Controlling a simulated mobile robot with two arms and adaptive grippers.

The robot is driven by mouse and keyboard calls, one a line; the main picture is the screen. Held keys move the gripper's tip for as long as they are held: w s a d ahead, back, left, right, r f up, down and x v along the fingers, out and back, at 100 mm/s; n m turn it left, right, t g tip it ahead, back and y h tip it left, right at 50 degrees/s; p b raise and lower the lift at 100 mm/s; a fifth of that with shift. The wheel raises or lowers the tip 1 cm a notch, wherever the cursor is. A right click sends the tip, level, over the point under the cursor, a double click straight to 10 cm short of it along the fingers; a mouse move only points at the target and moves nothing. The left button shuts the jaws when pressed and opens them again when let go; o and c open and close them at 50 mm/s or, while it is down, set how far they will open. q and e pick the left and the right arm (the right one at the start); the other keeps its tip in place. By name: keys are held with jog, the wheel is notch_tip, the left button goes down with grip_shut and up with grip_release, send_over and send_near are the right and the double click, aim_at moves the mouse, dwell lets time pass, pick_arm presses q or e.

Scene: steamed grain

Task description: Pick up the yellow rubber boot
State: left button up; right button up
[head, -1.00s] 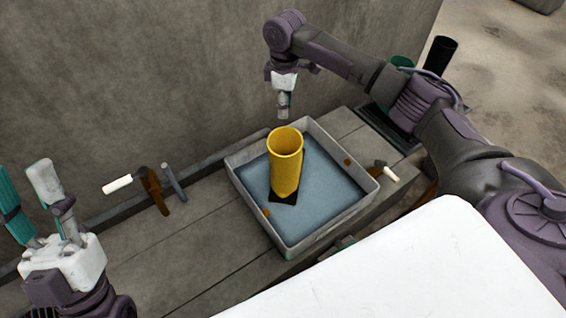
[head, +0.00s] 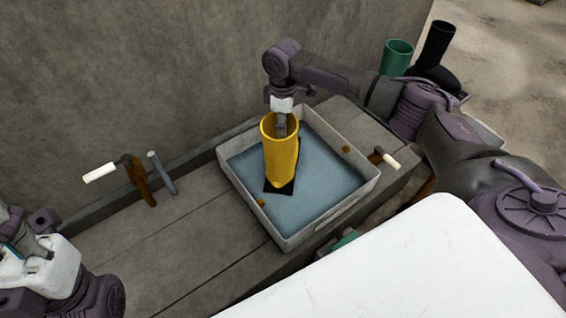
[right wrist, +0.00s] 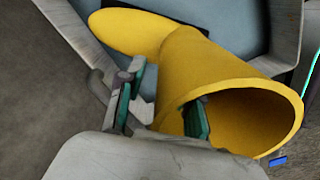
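The yellow rubber boot (head: 281,160) stands upright in a shallow grey tray (head: 357,202), toe hidden in the head view. In the right wrist view the boot (right wrist: 190,62) shows its toe at upper left and its open top at right. My right gripper (head: 281,124) is down at the boot's top rim. In the right wrist view the right gripper (right wrist: 163,110) is open, one finger outside the shaft and the other at the inside of the opening, with the boot wall between them. My left gripper (head: 18,245) is partly cut off at the left edge.
The tray has a blue-grey floor, with a dark patch (head: 285,187) under the boot, and stands on a stone bench (head: 180,235) along a wall. White-handled tools (head: 100,173) lie at left and right (head: 391,162). Green (head: 397,58) and black (head: 438,45) boots stand behind my right arm.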

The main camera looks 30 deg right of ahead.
jog(key=shift+f, duration=0.5)
grip_shut()
jog(key=shift+r, duration=0.1)
